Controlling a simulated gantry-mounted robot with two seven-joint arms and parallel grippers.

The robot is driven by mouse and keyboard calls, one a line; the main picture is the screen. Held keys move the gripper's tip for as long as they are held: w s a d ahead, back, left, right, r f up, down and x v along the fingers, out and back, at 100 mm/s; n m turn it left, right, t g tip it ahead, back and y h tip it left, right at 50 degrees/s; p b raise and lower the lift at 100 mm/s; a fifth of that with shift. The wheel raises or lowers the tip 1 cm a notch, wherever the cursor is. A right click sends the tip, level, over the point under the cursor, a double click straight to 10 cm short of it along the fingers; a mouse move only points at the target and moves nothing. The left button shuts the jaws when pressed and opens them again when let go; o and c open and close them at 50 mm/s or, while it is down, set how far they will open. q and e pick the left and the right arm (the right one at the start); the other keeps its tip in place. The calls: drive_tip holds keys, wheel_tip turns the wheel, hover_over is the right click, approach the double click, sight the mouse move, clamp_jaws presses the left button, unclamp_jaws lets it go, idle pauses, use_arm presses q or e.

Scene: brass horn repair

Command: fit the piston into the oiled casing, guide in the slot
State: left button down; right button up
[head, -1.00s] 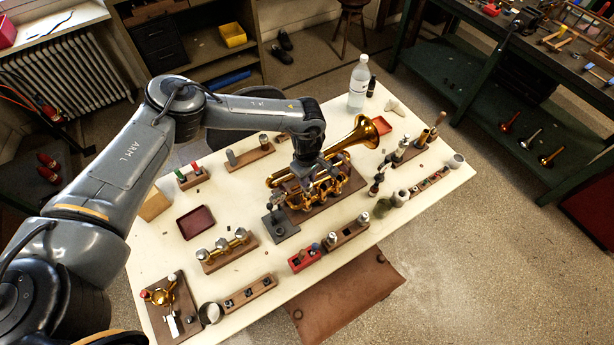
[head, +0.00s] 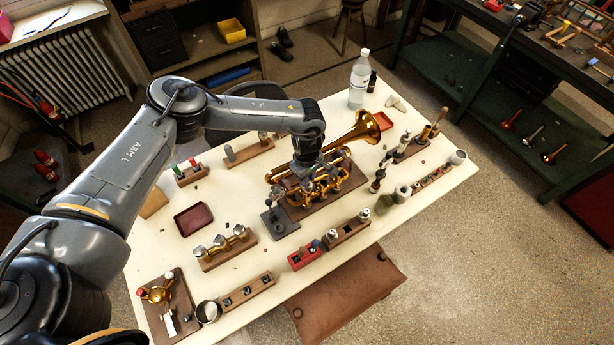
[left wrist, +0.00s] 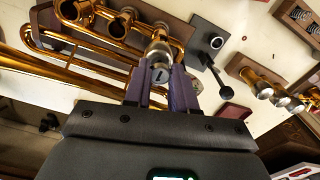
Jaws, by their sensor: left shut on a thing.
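The brass horn (head: 325,187) lies on a brown board, its bell to the upper right. My left gripper (head: 304,172) points down over its valve section. In the left wrist view, the purple fingers of the left gripper (left wrist: 161,82) are shut on the silver piston (left wrist: 158,57). The piston is at the casing nearest the grey block, beside two open brass casings (left wrist: 118,27). I cannot tell how deep it sits or how its guide lines up with the slot. In the head view the gripper hides the piston. My right gripper is out of view.
A grey block (head: 284,231) with a round hole stands just left of the horn. Wooden racks (head: 226,250), a small red rack (head: 304,256) and a dark red tray (head: 194,221) stand around it. A clear bottle (head: 358,82) stands at the back edge.

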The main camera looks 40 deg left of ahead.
use_arm(q)
drive_tip(key=shift+f+b, duration=1.05)
drive_tip(key=shift+f, duration=0.35)
drive_tip(key=c, duration=0.8)
unclamp_jaws()
drive_tip(key=shift+c, duration=0.2)
wheel_tip(320, 180, up, 11)
drive_tip(key=shift+f+b, duration=0.1)
drive_tip(key=shift+b, duration=0.2)
